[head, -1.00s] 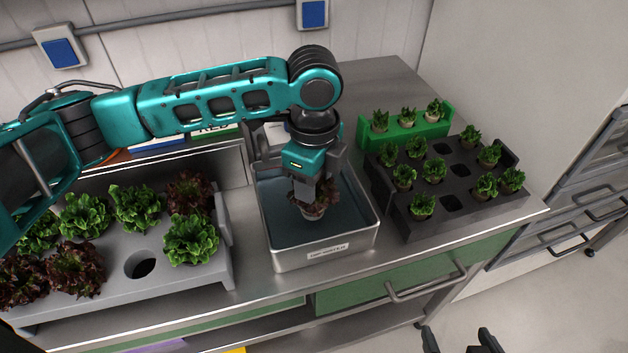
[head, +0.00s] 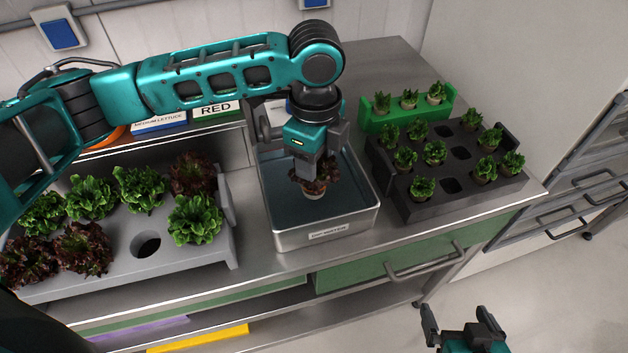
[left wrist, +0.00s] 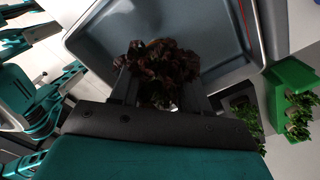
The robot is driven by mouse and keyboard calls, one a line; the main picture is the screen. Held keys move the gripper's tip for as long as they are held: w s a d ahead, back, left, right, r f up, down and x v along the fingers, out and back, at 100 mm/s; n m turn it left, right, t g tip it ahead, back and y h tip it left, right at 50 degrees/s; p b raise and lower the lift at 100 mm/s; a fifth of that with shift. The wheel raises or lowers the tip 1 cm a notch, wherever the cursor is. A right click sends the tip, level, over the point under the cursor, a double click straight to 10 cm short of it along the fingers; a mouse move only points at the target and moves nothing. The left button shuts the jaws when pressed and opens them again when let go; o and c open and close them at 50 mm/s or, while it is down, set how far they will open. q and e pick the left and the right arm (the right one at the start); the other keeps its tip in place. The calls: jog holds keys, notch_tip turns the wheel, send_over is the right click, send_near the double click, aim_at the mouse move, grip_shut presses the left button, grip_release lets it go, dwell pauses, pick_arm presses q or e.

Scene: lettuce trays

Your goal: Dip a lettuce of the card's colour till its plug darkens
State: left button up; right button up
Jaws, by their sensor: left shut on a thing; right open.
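My left gripper (head: 314,172) is shut on a red lettuce (head: 318,181) and holds it upright over the metal water basin (head: 292,240). The lettuce's pale plug shows below the leaves; whether it touches the water, I cannot tell. In the left wrist view the dark red leaves (left wrist: 158,68) sit between the fingers, and the plug is mostly hidden. A card reading RED (head: 216,109) stands behind the grey tray. The grey tray (head: 180,262) holds green and red lettuces and has an empty hole at its front. My right gripper (head: 462,318) is open and empty at the bottom right.
A dark tray (head: 420,207) with small green seedlings and some empty holes stands right of the basin. A green rack (head: 372,122) with 3 seedlings is behind it. A drawer handle (head: 425,264) sticks out at the front.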

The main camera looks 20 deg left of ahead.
pick_arm(q)
jog(key=shift+r, duration=3.8)
